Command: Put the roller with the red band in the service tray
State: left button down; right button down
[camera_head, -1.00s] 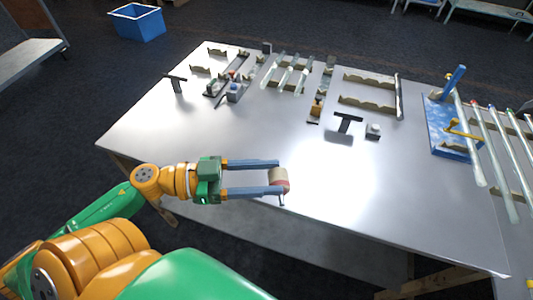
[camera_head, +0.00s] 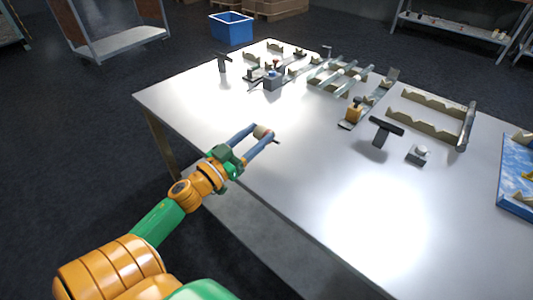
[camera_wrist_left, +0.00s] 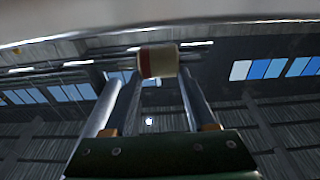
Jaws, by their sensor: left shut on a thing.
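My left gripper (camera_head: 265,133) reaches over the near left part of the metal table and is shut on a short roller (camera_head: 262,131). The roller is pale with a red band, which shows at its left end in the left wrist view (camera_wrist_left: 158,62). It sits between the two long blue fingers near their tips, held above the tabletop; the exact gap is hard to judge. An open blue box (camera_head: 231,28) stands on the floor beyond the table's far left side. I cannot tell for sure which thing is the service tray. My right gripper is not in view.
The metal table (camera_head: 330,190) is bare in front. Toward the back are a black T-shaped stand (camera_head: 384,131), a notched rack (camera_head: 430,115), glass tubes on supports (camera_head: 340,72) and a small grey device (camera_head: 273,78). A blue board (camera_head: 517,178) lies at the right edge.

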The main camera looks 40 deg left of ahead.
aim_at(257, 159)
pick_arm(q)
notch_tip(257, 159, down, 4)
jog(key=shift+d+f+b, duration=0.15)
jog(key=shift+f+b, duration=0.1)
jog(key=shift+b, duration=0.65)
jog(key=shift+r, duration=0.1)
jog(key=shift+c, duration=1)
grip_release()
jog(key=shift+r, duration=0.15)
jog(key=s+a+f, duration=0.1)
jog(key=s, duration=1.1)
jog(key=shift+f, duration=0.35)
